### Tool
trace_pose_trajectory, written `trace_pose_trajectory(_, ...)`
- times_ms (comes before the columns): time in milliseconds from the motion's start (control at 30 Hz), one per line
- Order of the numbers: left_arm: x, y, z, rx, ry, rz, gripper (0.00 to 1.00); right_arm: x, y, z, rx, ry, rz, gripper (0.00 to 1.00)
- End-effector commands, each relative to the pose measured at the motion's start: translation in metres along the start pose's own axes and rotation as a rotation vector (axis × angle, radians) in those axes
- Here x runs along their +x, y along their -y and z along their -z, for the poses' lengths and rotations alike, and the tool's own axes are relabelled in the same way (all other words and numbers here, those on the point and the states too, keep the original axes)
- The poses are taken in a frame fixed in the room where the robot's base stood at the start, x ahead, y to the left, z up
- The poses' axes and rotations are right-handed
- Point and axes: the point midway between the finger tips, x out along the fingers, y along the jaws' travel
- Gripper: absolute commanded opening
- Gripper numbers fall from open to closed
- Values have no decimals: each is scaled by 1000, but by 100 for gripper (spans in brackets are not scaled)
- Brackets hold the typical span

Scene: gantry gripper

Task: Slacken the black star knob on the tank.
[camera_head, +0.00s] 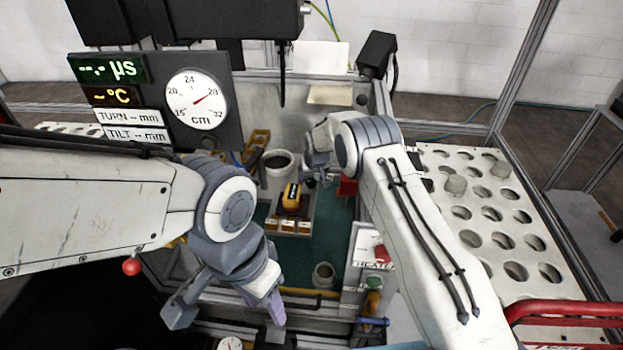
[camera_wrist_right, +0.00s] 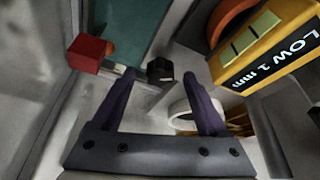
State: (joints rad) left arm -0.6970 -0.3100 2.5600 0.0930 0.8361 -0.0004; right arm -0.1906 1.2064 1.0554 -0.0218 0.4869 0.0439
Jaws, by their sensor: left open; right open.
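In the right wrist view a small black knob-like part (camera_wrist_right: 160,70) sits on a grey rail beside the teal tank floor (camera_wrist_right: 135,35). It appears between and beyond the fingertips of my right gripper (camera_wrist_right: 160,76), which is open with nothing between its fingers. Whether it touches them I cannot tell. In the head view my right gripper (camera_head: 318,174) is over the far right part of the tank (camera_head: 335,225), and I cannot make out the knob there. My left gripper (camera_head: 225,312) is open and empty at the tank's near left edge.
A yellow device (camera_head: 291,197) stands mid-tank; a yellow block marked LOW (camera_wrist_right: 275,45) is close on the right in the wrist view. A red block (camera_head: 347,187) is beside my right gripper.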

Motion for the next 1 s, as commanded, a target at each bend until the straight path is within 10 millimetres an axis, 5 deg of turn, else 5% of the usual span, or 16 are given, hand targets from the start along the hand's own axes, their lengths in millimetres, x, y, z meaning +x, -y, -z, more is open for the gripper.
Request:
trace_pose_trajectory(133,0,0,0,0,0,0,50,0,0,0,0,0,0,73)
trace_pose_trajectory(333,0,0,0,0,0,0,50,0,0,0,0,0,0,0)
trace_pose_trajectory(667,7,0,0,0,0,0,50,1,-1,-1,-42,0,18,0)
trace_pose_trajectory(1000,36,3,-2,0,0,0,50,4,-3,-1,-242,-2,101,0)
